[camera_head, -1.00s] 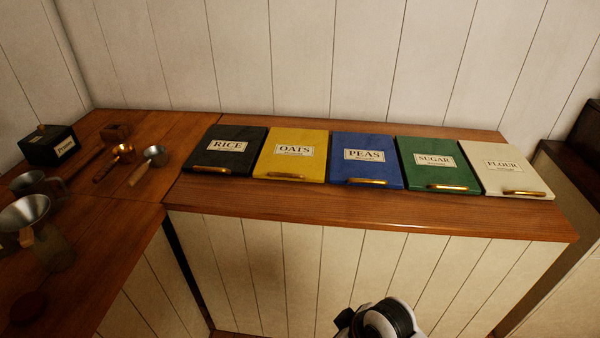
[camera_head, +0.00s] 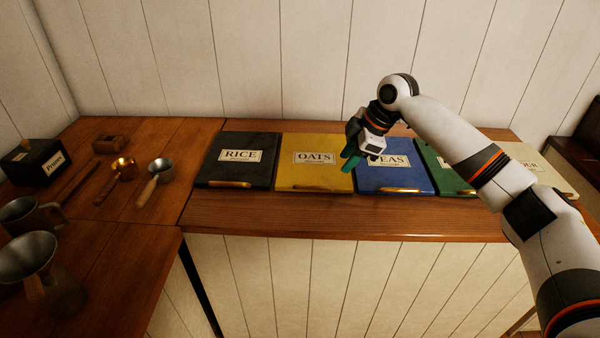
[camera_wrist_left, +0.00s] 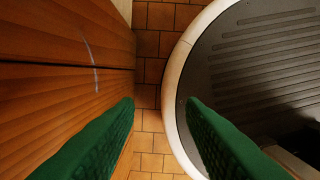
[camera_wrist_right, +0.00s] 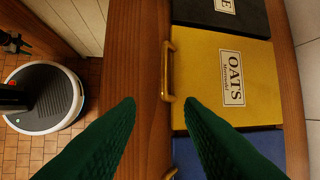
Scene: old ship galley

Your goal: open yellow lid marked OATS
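The yellow OATS lid (camera_head: 314,162) lies shut on the wooden counter, between the black RICE lid and the blue PEAS lid. Its brass handle (camera_head: 314,187) runs along the front edge. In the right wrist view the OATS lid (camera_wrist_right: 225,80) shows with its handle (camera_wrist_right: 167,72) ahead of the fingers. My right gripper (camera_head: 349,163) hangs above the border of the OATS and PEAS lids. Its green fingers (camera_wrist_right: 159,102) are apart with nothing between them, and the handle lies beyond the fingertips. My left gripper (camera_wrist_left: 160,102) is open and empty, away from the lids, over the floor.
The RICE lid (camera_head: 238,160), PEAS lid (camera_head: 400,180), green SUGAR lid (camera_head: 445,177) and white FLOUR lid (camera_head: 548,178) share the counter (camera_head: 320,220). Metal scoops (camera_head: 158,170), a funnel (camera_head: 28,256) and a black box (camera_head: 36,160) stand at left. The counter's front strip is clear.

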